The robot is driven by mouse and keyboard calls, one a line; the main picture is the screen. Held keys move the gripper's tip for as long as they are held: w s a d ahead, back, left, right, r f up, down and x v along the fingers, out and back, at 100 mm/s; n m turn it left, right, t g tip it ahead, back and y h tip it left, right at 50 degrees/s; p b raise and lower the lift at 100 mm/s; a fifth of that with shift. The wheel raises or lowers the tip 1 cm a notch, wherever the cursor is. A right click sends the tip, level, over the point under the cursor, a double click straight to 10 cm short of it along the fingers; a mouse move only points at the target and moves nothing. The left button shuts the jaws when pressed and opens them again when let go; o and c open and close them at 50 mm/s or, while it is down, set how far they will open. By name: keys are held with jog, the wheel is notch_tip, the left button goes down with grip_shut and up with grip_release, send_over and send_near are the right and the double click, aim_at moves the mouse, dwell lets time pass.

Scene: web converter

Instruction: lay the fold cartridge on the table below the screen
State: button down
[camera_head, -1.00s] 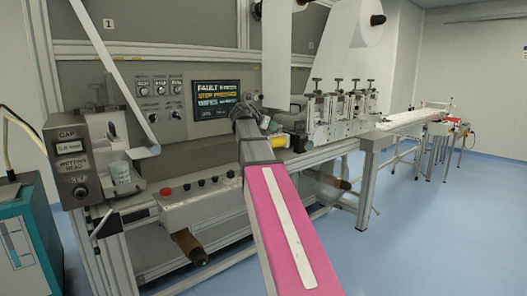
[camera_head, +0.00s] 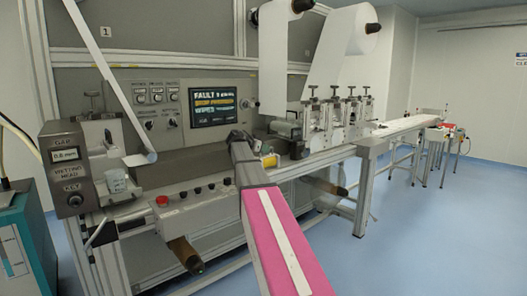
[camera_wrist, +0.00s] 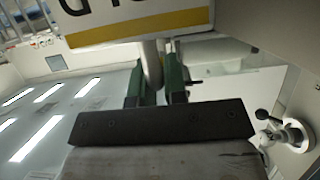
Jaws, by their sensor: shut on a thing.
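In the wrist view my gripper (camera_wrist: 154,78) has its green fingers shut on a pale, rounded, handle-like part of the fold cartridge. The cartridge (camera_wrist: 140,22) shows at the top of that view as a white face with part of black lettering and a yellow band; the rest is cut off. In the head view the end of my arm hides most of the gripper, and I cannot clearly make out the cartridge. The lit screen (camera_head: 214,106) is on the machine's panel, left of my arm's end. The grey table (camera_head: 180,164) lies below it, partly hidden by my arm.
A button box (camera_head: 185,200) juts out in front. A small yellow part (camera_head: 270,161) shows just right of my arm. Several clamp units (camera_head: 335,115) stand farther right.

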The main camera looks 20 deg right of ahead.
jog(key=shift+f, duration=0.35)
jog(key=c, duration=1.2)
grip_release()
jog(key=shift+o, duration=0.2)
jog(key=shift+a+r, duration=0.1)
jog(key=v, duration=1.2)
jog(key=shift+s, duration=0.1)
